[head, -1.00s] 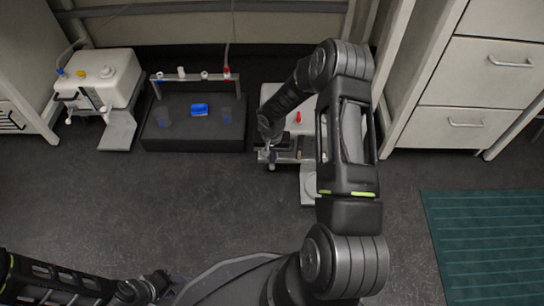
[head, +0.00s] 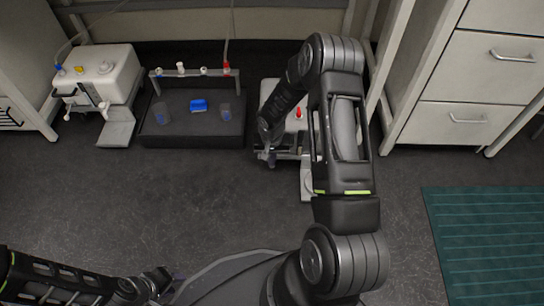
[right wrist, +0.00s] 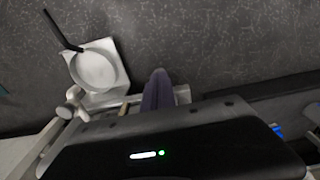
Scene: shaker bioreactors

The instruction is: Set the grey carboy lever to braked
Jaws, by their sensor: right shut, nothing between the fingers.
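A white carboy unit with a red cap (head: 298,113) stands on the floor at centre right in the head view, largely hidden behind my right arm. My right gripper (head: 268,158) is at its front left, beside a pale bar there. In the right wrist view the shut, empty fingers (right wrist: 158,92) are beside a pale bar and a white knobbed lever part (right wrist: 72,103). Contact and the lever's exact setting cannot be told. A white round plate (right wrist: 97,68) lies beyond. My left gripper (head: 160,281) is low at the left, away from the units; its jaws are unclear.
A second white unit (head: 98,72) with blue and yellow caps stands at the left. Between them is a black box (head: 180,134) with blue items and a rack (head: 192,73) of caps. Drawers (head: 468,90) and a teal mat (head: 485,235) are at the right. The front floor is clear.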

